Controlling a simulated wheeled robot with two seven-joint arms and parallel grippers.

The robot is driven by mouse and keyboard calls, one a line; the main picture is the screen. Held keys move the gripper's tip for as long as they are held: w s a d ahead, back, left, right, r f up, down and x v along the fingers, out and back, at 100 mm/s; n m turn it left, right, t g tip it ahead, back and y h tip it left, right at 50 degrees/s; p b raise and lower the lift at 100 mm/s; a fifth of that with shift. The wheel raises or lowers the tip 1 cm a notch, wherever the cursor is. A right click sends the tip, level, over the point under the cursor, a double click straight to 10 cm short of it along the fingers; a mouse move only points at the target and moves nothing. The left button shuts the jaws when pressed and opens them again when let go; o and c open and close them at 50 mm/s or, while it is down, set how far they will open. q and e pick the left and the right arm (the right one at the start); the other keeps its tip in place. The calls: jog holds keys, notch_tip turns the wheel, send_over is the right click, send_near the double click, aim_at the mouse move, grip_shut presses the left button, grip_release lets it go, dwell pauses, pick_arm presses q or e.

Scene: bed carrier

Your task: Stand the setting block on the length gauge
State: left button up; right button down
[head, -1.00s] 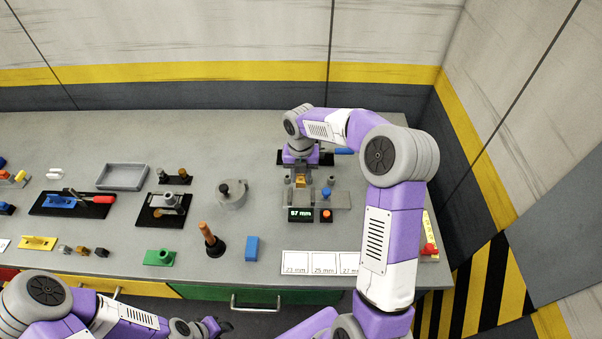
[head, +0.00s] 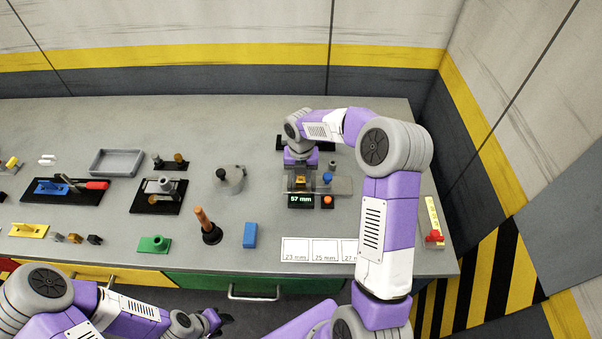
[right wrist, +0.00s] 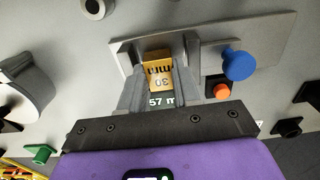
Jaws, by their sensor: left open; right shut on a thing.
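The setting block (right wrist: 158,76) is a brass-yellow block marked "30 mm", and it also shows in the head view (head: 300,183). My right gripper (right wrist: 160,62) is shut on it. The length gauge (head: 341,186) is a grey plate with a blue knob (right wrist: 239,64), an orange button (head: 327,200) and a display (head: 300,199) reading "57 mm". The gauge plate also shows in the right wrist view (right wrist: 275,40). The block is over the gauge behind the display; I cannot tell whether it touches. My left gripper (head: 219,322) is open and empty in front of the bench.
Label cards (head: 295,250) lie in front of the gauge. A blue block (head: 250,235), a dark stand with a brown handle (head: 208,228) and a grey round piece (head: 231,181) stand to its left. An empty grey tray (head: 117,162) is further left. A yellow strip (head: 433,215) lies right.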

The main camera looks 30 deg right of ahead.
jog(key=shift+f, duration=0.45)
dwell(0.3)
jog(key=c, duration=0.7)
grip_release()
jog(key=shift+c, duration=0.2)
notch_tip(320, 180, up, 7)
jog(key=shift+p, duration=0.6)
jog(key=shift+r, duration=0.35)
